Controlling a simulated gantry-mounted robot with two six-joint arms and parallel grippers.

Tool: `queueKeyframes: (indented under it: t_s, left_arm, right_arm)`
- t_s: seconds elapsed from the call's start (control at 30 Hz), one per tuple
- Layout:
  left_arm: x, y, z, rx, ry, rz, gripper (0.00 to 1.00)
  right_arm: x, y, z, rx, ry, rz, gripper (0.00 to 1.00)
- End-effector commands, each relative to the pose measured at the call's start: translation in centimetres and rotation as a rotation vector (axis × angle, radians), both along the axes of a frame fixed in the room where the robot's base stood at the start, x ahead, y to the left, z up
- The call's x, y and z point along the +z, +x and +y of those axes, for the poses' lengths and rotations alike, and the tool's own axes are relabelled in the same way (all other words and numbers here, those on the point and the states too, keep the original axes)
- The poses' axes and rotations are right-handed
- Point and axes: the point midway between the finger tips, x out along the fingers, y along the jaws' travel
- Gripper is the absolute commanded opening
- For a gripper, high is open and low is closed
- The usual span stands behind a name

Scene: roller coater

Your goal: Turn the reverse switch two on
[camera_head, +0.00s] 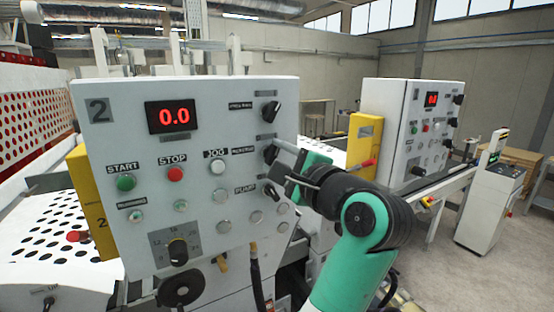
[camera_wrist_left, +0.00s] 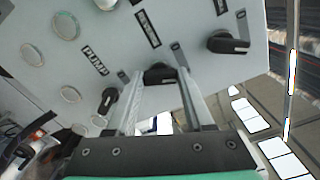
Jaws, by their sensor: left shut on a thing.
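The white control panel (camera_head: 120,100) marked 2 has three black rotary switches down its right side. The middle switch (camera_head: 270,154), level with a label that looks like REVERSE, is the reverse switch. It also shows in the wrist view (camera_wrist_left: 160,73), between the fingertips. My left gripper (camera_head: 279,156) reaches it from the right, its two fingers on either side of the switch. In the wrist view my left gripper (camera_wrist_left: 160,80) is shut on this switch. The fingers partly hide the switch, so its exact angle is hard to read. My right gripper is not in view.
The upper switch (camera_head: 271,110) and the PUMP switch (camera_head: 271,190) sit close above and below. START (camera_head: 126,183), STOP (camera_head: 175,174) and JOG (camera_head: 218,167) buttons are further left. A second panel (camera_head: 388,105) stands behind at right.

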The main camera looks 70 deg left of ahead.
Motion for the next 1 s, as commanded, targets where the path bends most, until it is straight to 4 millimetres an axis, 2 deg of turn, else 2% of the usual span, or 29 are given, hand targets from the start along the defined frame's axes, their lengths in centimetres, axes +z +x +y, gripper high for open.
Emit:
queueKeyframes:
  t_s: [0.33, 0.83, 0.87, 1.0]
  left_arm:
    - [0.00, 0.02, -0.03, -0.001, -0.012, 0.133, 0.00]
    - [0.01, 0.04, -0.04, -0.001, -0.013, 0.152, 0.00]
    - [0.01, 0.04, -0.04, -0.001, -0.013, 0.152, 0.58]
    - [0.00, 0.02, -0.03, -0.001, -0.014, 0.151, 0.82]
  right_arm:
    - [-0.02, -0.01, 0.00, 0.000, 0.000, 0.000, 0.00]
    - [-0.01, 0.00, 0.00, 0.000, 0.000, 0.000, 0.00]
    - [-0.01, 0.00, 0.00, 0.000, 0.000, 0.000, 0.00]
    - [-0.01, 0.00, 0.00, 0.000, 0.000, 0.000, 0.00]
